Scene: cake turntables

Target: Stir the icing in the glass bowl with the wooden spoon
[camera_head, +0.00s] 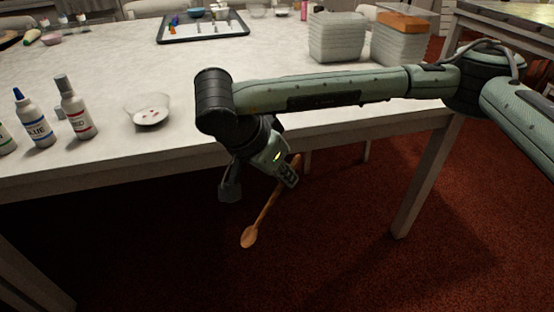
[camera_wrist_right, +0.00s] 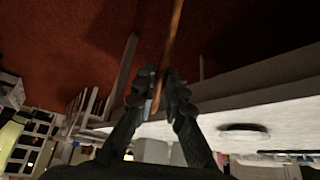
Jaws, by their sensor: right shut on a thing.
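The glass bowl (camera_head: 148,110) stands on the white table near its front edge, left of my right arm. It is small and clear, with pale contents and a few reddish specks inside. My right gripper (camera_head: 278,178) is in front of the table edge, right of the bowl and apart from it. It is shut on the wooden spoon (camera_head: 262,215), which hangs tilted over the red floor, its head low and to the left. In the right wrist view the spoon's handle (camera_wrist_right: 175,35) runs up from between the fingers (camera_wrist_right: 160,90). My left gripper is not in view.
Squeeze bottles, one with a blue label (camera_head: 35,122) and one with a red label (camera_head: 77,112), stand left of the bowl. A dark tray (camera_head: 172,38) with small items lies at the back. Stacked containers (camera_head: 336,38) stand back right. The white table (camera_head: 100,65) is clear behind the bowl.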

